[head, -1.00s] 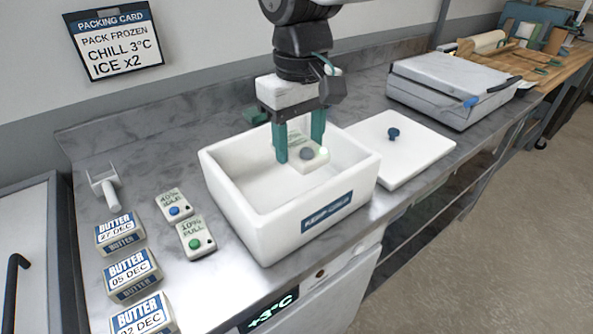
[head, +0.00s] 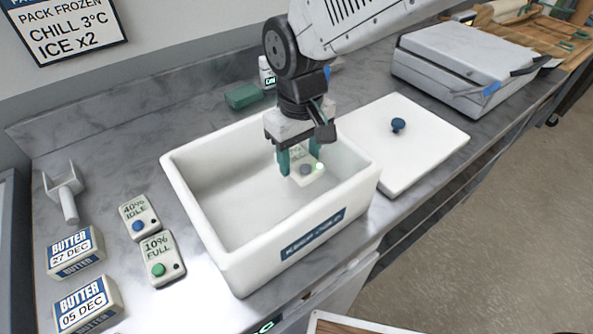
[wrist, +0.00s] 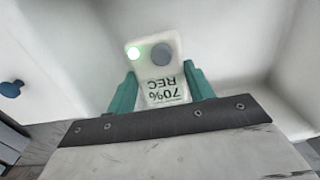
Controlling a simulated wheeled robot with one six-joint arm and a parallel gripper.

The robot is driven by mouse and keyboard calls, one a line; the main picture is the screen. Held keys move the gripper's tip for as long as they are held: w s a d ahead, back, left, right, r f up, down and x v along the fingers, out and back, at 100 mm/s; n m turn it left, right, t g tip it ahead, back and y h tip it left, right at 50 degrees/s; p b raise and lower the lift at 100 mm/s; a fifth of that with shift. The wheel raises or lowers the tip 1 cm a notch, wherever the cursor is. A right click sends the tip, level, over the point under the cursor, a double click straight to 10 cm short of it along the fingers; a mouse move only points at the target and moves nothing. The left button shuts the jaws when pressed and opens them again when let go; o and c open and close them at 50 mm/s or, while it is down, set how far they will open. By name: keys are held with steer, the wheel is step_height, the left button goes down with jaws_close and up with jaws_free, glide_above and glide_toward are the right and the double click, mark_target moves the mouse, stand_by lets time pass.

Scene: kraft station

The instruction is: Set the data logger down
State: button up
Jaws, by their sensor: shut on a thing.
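My gripper (head: 299,162) reaches down into the right part of the white box labelled "KEEP COLD" (head: 205,243). Its green fingers are shut on a data logger (head: 308,177), a pale block with a grey button and a lit green light. In the wrist view the logger (wrist: 163,70) sits between both fingers (wrist: 161,90) and reads "70% REC". The logger is low inside the box. I cannot tell whether its underside touches the box floor.
Two similar loggers, "40% IDLE" (head: 138,217) and "10% FULL" (head: 162,260), lie left of the box near butter packs (head: 75,252) and a scoop (head: 65,195). A white lid (head: 425,140) with a blue knob lies right. A green block (head: 243,95) sits behind.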

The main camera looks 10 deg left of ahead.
mark_target(300, 171)
steer(key=shift+f, duration=2.15)
steer(key=shift+f, duration=0.2)
steer(key=o, duration=1.1)
steer(key=shift+c, duration=0.2)
steer(key=shift+r, duration=0.15)
